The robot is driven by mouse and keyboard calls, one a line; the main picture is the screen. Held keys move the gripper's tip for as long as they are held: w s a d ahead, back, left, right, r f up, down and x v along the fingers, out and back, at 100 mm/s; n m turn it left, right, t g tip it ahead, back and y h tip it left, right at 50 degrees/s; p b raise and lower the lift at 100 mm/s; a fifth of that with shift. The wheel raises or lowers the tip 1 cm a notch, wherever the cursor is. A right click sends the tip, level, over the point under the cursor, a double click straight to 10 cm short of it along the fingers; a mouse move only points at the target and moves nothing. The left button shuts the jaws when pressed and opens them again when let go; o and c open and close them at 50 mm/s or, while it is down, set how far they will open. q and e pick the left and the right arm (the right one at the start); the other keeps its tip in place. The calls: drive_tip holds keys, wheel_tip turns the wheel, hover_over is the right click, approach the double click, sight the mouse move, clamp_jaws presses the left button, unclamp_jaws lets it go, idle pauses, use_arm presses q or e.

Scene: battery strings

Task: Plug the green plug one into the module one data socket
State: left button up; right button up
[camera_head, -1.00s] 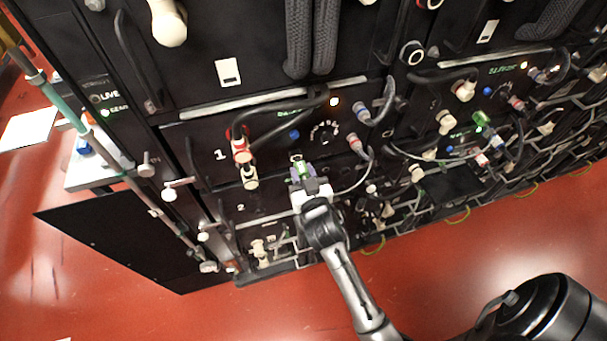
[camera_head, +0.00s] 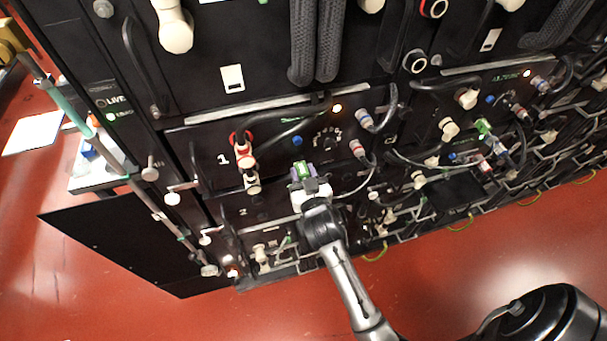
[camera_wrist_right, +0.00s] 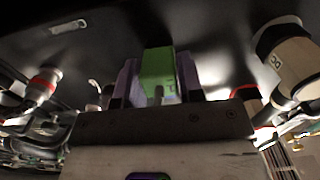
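My right gripper (camera_head: 307,185) is shut on the green plug (camera_head: 303,170) in front of module 1, the panel marked "1". In the right wrist view the green plug (camera_wrist_right: 158,72) sits between the two purple fingers (camera_wrist_right: 158,82) and points at the dark panel face. The plug hides the panel spot right behind it, so I cannot tell whether it touches the panel or where the data socket is. My left gripper is not in view.
Red and cream connectors (camera_head: 241,150) stand left of the plug. Red- and blue-banded connectors with grey cables (camera_head: 357,148) are on the right. A second green plug (camera_head: 483,127) is on the module further right. Open red floor (camera_head: 450,270) lies below the rack.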

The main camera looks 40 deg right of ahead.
drive_tip(key=shift+o, duration=1.4)
drive_tip(key=shift+w+r, duration=0.1)
drive_tip(key=shift+w, duration=0.05)
drive_tip(key=shift+o, duration=0.8)
drive_tip(key=shift+r, duration=0.25)
wheel_tip(320, 180, up, 4)
drive_tip(key=shift+r+p, duration=0.1)
drive_tip(key=shift+p, duration=0.55)
drive_tip(key=s+d+r+p, duration=0.1)
drive_tip(key=s+d+r, duration=0.1)
drive_tip(key=s, duration=0.3)
drive_tip(key=s+d+r, duration=0.3)
drive_tip(key=s+r, duration=0.1)
drive_tip(key=s, duration=0.1)
drive_tip(key=shift+s+d+p, duration=0.25)
drive_tip(key=shift+s+p, duration=0.05)
drive_tip(key=shift+p, duration=0.05)
drive_tip(key=shift+r, duration=0.1)
